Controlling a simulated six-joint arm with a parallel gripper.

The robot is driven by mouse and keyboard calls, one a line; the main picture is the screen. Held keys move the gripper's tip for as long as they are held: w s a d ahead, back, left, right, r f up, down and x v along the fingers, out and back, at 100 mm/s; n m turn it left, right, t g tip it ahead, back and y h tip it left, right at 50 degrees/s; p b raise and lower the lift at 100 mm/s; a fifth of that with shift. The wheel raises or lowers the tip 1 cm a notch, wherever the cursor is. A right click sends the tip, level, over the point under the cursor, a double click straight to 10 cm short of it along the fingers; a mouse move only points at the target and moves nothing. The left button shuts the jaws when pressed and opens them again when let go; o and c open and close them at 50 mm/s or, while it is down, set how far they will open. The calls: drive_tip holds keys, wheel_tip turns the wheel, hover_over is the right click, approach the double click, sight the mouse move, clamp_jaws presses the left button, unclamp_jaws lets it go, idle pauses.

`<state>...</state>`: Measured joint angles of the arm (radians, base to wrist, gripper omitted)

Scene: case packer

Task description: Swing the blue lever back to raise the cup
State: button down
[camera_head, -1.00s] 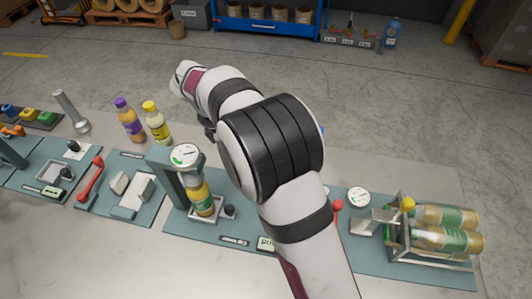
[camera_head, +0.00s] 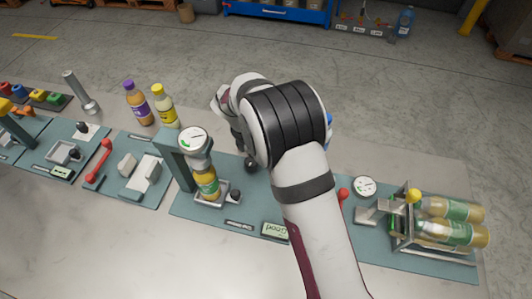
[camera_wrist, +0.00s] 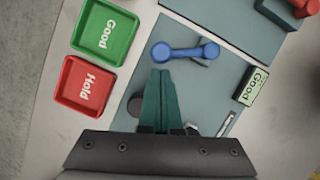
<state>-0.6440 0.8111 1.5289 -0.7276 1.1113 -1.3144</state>
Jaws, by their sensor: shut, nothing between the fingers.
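The blue lever (camera_wrist: 185,52) shows in the wrist view as a short bar with a round knob at each end, lying across the teal plate. My gripper (camera_wrist: 160,72) is shut and empty, its green fingertips just below the lever's left end in the picture; I cannot tell whether they touch. In the head view my arm hides most of the lever; a small blue patch (camera_head: 329,119) shows beside the arm. The capper's cup (camera_head: 202,164) appears close over the top of a yellow bottle (camera_head: 208,187), under a white dial (camera_head: 193,139).
A green Good tray (camera_wrist: 105,33) and a red Hold tray (camera_wrist: 84,88) lie left in the wrist view. A Good display (camera_wrist: 252,87) is at right. In the head view, a metal crate (camera_head: 400,242) with bottles and a red-knobbed lever (camera_head: 343,194) stand right of my arm.

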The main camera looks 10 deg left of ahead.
drive_tip(key=shift+w, duration=0.1)
drive_tip(key=shift+w+d+m, duration=0.15)
drive_tip(key=shift+d+m, duration=0.05)
drive_tip(key=shift+m, duration=0.2)
drive_tip(key=shift+w+d+m, duration=0.15)
drive_tip(key=shift+m, duration=0.15)
drive_tip(key=shift+w+d+m+g, duration=0.5)
drive_tip(key=shift+m, duration=0.4)
drive_tip(key=shift+w+d+m+g, duration=0.35)
drive_tip(key=shift+d+m, duration=0.2)
drive_tip(key=shift+m, duration=0.25)
drive_tip(key=shift+w+d+m+g, duration=0.3)
drive_tip(key=shift+d+m, duration=0.25)
drive_tip(key=shift+m, duration=0.25)
drive_tip(key=shift+r, duration=0.1)
drive_tip(key=v, duration=0.9)
drive_tip(key=shift+a+r, duration=0.3)
drive_tip(key=shift+r, duration=0.05)
